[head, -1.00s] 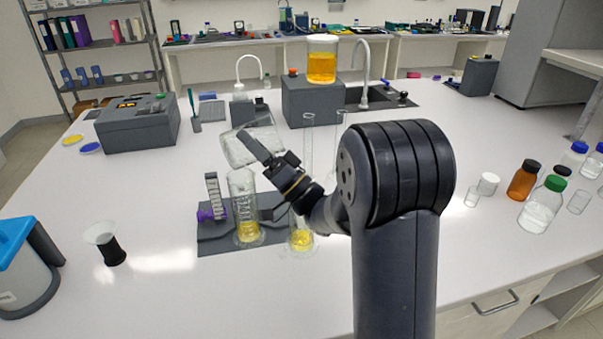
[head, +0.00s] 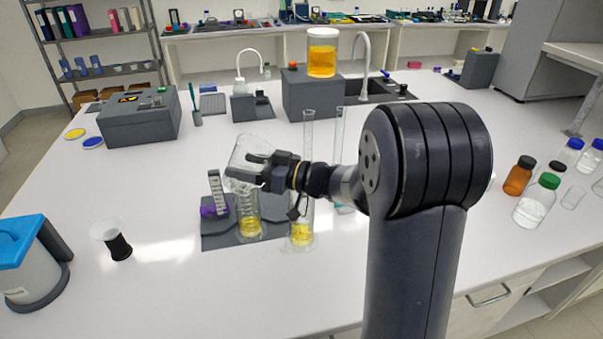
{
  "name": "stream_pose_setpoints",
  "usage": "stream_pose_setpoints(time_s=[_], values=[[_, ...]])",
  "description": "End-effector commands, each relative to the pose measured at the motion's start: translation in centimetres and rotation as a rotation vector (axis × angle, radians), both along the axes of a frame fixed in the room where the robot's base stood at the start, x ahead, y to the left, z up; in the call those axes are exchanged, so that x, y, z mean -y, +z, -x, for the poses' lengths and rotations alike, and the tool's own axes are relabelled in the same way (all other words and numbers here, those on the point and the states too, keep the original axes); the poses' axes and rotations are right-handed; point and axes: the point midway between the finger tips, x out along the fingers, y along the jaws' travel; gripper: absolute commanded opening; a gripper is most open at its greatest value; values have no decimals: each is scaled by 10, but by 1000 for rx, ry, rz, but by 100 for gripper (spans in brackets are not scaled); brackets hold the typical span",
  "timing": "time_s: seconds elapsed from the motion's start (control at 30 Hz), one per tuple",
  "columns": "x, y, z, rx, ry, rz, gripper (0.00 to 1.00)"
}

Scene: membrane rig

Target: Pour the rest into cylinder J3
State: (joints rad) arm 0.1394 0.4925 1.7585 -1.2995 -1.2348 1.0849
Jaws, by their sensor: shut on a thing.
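My gripper (head: 262,170) is shut on a clear glass beaker (head: 252,149). The beaker is tilted and overlaps the top of the left cylinder in the head view; whether liquid remains in it is unclear. The left glass cylinder (head: 249,213) stands on a dark mat (head: 223,236) with yellow liquid at its bottom. A second cylinder (head: 301,234), also with a little yellow liquid, stands right of it, partly hidden by my wrist. A further slim cylinder (head: 339,130) stands behind my arm, its middle hidden. No label is readable, so I cannot tell which is J3.
A purple-based rack piece (head: 208,211) stands left of the cylinders. A jar of orange liquid (head: 322,58) sits on a grey block (head: 308,95) behind. A black-based funnel-like cup (head: 117,240) is at left; bottles (head: 538,200) stand at right.

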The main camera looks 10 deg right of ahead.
Motion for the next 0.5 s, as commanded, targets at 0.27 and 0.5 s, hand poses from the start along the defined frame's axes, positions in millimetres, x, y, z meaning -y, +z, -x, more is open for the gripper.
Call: stream_pose_setpoints(time_s=[0.27,0.5], values=[[-7,10,0,-4,-3,121,41],[-13,13,0,-4,-5,226,41]])
